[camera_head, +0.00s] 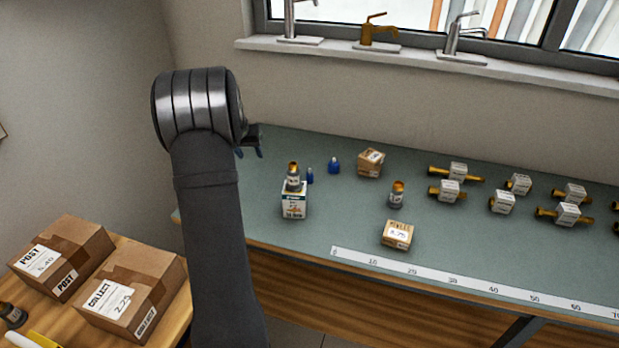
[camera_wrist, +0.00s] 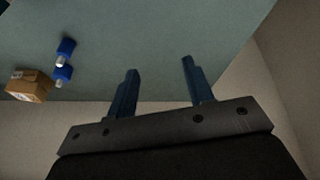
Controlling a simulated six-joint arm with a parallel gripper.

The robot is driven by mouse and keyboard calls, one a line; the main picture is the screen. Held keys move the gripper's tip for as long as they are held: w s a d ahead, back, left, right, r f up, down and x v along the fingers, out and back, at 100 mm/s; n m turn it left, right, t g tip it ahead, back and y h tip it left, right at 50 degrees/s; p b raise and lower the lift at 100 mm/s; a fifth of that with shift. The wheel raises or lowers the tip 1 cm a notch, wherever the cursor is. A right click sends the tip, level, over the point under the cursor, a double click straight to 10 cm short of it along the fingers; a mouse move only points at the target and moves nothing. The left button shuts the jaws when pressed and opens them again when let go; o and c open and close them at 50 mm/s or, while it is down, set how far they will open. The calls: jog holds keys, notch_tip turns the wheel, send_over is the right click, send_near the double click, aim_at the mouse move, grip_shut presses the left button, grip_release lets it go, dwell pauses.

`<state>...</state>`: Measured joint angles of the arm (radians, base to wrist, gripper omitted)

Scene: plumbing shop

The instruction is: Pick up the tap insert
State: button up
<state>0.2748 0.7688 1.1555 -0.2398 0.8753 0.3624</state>
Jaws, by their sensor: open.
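Two small brass-topped pieces with white labels look like tap inserts. One tap insert (camera_head: 293,178) stands upright on a white box (camera_head: 294,203). The other tap insert (camera_head: 397,194) stands on the green bench top, right of that box. My gripper (camera_head: 249,153) is above the bench's left end, left of both, partly hidden by my arm. In the wrist view its blue fingers (camera_wrist: 159,68) are spread with nothing between them. Neither insert shows clearly in the wrist view.
Two small blue items (camera_head: 334,166) (camera_head: 310,176) stand near the white box. Cardboard boxes (camera_head: 370,163) (camera_head: 397,235) and several labelled brass fittings (camera_head: 458,171) lie farther right. A ruler strip (camera_head: 460,283) runs along the front edge. Parcels (camera_head: 133,289) sit on a lower wooden table at left.

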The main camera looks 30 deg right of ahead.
aim_at(309, 173)
jog(key=s+d+r+m+g+h, duration=0.1)
jog(key=s+d+m+h, duration=0.1)
jog(key=s+d+m, duration=0.4)
jog(key=s+d+r+m+h, duration=0.1)
jog(key=s+d+m, duration=0.15)
jog(key=d, duration=0.55)
jog(key=shift+n, duration=0.35)
jog(key=f, duration=0.6)
jog(key=shift+s+d+f, duration=0.2)
jog(key=shift+s+f, duration=0.05)
jog(key=shift+s, duration=0.1)
jog(key=x, duration=0.5)
jog(key=shift+f, duration=0.35)
grip_shut()
